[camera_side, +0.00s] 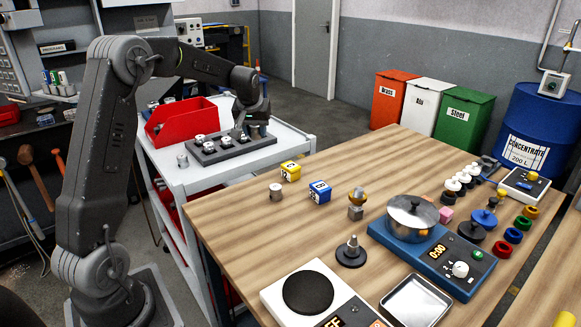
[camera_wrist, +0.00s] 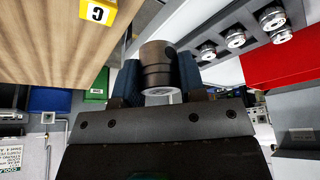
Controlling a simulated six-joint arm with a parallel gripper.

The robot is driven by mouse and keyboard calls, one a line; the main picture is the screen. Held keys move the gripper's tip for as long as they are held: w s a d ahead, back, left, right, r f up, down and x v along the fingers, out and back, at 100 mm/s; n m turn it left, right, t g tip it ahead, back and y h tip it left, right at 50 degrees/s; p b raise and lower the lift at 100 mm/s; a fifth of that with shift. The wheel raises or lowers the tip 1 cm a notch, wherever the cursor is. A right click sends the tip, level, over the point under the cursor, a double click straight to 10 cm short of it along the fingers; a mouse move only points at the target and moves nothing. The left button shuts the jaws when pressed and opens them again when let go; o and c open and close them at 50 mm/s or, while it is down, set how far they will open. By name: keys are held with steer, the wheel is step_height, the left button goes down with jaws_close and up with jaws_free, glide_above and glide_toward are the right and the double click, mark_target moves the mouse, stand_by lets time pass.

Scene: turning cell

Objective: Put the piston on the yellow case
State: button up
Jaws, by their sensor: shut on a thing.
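My gripper (camera_side: 252,124) is over the back right part of the white cart in the side view. In the wrist view its two fingers are closed on a dark grey cylindrical piston (camera_wrist: 157,66), with a groove around it and a pale end. The piston is small and partly hidden by the gripper in the side view. The yellow case (camera_side: 290,172) stands on the wooden table near its back left edge, to the right of and below my gripper in the picture. It shows at the top left of the wrist view (camera_wrist: 97,10), marked C.
A dark tray (camera_side: 228,149) with several pistons and a red bin (camera_side: 180,121) stand on the white cart.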

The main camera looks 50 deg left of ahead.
steer(key=a, duration=0.3)
glide_above(291, 163)
steer(key=d, duration=0.1)
steer(key=f, duration=0.6)
steer(key=shift+s+f, duration=0.3)
steer(key=shift+s, duration=0.1)
steer(key=shift+f, duration=1.9)
steer(key=shift+f, duration=0.15)
steer(key=o, duration=1)
steer(key=shift+c, duration=0.2)
